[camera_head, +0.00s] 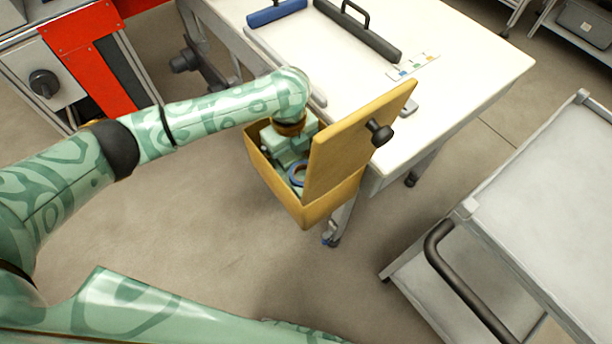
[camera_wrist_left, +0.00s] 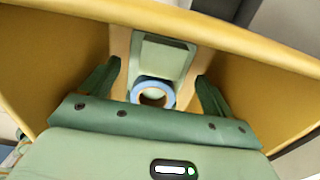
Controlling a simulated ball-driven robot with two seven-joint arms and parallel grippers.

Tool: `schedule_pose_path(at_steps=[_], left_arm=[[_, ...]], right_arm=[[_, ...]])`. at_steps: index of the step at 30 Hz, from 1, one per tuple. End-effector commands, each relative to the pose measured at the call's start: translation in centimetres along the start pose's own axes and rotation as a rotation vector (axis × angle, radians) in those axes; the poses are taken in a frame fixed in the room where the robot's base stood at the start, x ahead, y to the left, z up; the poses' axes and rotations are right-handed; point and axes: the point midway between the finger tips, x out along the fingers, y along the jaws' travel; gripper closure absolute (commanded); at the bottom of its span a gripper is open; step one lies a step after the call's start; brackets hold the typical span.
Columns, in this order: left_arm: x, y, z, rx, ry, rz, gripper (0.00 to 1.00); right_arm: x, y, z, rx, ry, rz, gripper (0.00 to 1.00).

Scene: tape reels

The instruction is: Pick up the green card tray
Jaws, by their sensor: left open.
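The green card tray (camera_wrist_left: 163,58) shows in the left wrist view as a pale green piece with a flat panel, inside a yellow bin (camera_wrist_left: 250,92). A blue ring-shaped reel (camera_wrist_left: 139,86) lies at its near end. My left gripper (camera_wrist_left: 158,75) reaches down into the bin. Its two dark green fingers are apart, one on each side of the tray and reel; I cannot tell whether they touch the tray. In the head view, my left gripper (camera_head: 293,160) hides most of the tray, and the blue reel (camera_head: 296,178) shows beside it. My right gripper is out of view.
The yellow bin (camera_head: 325,209) has a tall front panel with a black knob (camera_head: 379,132), close to the right of my gripper. A white table (camera_head: 466,50) stands behind it. A grey cart (camera_head: 545,190) stands at the right.

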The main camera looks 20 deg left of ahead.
Motion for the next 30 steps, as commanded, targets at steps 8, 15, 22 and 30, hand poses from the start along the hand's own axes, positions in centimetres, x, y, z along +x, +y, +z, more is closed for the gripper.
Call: schedule_pose_path(at_steps=[8,15,22,30], left_arm=[[1.9,0.1,0.1,-0.002,-0.001,0.000,0.13],[1.8,0.1,0.1,-0.002,-0.001,0.000,0.52],[1.7,0.0,0.1,-0.001,-0.001,0.000,0.52],[-1.4,0.0,0.1,-0.002,-0.005,-0.005,0.52]], right_arm=[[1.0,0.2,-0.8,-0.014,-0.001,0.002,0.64],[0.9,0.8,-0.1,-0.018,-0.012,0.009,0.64],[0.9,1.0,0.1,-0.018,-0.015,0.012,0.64],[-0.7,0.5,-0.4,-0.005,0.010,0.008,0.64]])
